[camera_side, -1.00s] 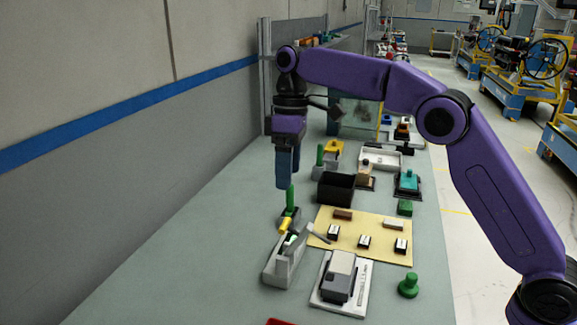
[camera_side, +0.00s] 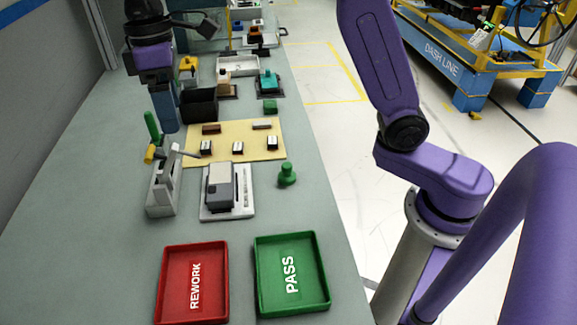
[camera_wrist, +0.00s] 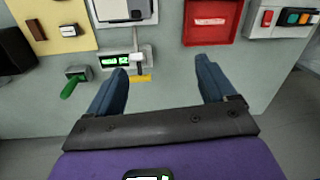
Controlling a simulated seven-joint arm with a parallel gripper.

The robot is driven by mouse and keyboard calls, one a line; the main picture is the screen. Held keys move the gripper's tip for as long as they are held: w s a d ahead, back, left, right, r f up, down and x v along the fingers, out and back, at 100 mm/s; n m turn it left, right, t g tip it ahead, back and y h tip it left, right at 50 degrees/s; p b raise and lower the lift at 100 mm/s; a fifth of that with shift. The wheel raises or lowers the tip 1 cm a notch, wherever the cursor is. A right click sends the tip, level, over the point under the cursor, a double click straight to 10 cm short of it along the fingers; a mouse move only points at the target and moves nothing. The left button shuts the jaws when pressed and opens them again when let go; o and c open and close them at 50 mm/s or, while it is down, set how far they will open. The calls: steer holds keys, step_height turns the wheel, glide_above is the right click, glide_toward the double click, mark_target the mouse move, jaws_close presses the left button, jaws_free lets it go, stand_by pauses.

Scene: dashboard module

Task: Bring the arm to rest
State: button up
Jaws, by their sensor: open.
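My gripper (camera_side: 165,120) points down above the bench on the left of the side view, its blue fingers near a green upright handle (camera_side: 152,126). I cannot tell the exact height of the fingers over the bench.
A black box (camera_side: 199,105) stands close beside the fingers. A tan board (camera_side: 262,148) carries small parts. A grey device on a white plate (camera_side: 228,208), a green knob (camera_side: 287,174), a red REWORK tray (camera_side: 165,285) and a green PASS tray (camera_side: 320,270) lie nearer. The left front bench is clear.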

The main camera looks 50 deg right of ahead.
steer(key=s+d+f, duration=0.3)
steer(key=s+d, duration=0.3)
steer(key=s, duration=0.3)
steer(key=s+d+f+n, duration=0.1)
steer(key=s+d+f, duration=0.2)
steer(key=s+d, duration=0.4)
steer(key=s+d+f+t, duration=0.1)
steer(key=s+d+f, duration=0.3)
steer(key=s, duration=0.8)
steer(key=d, duration=0.2)
steer(key=shift+s+d+n, duration=0.15)
steer(key=shift+d+n, duration=0.15)
steer(key=shift+n, duration=0.1)
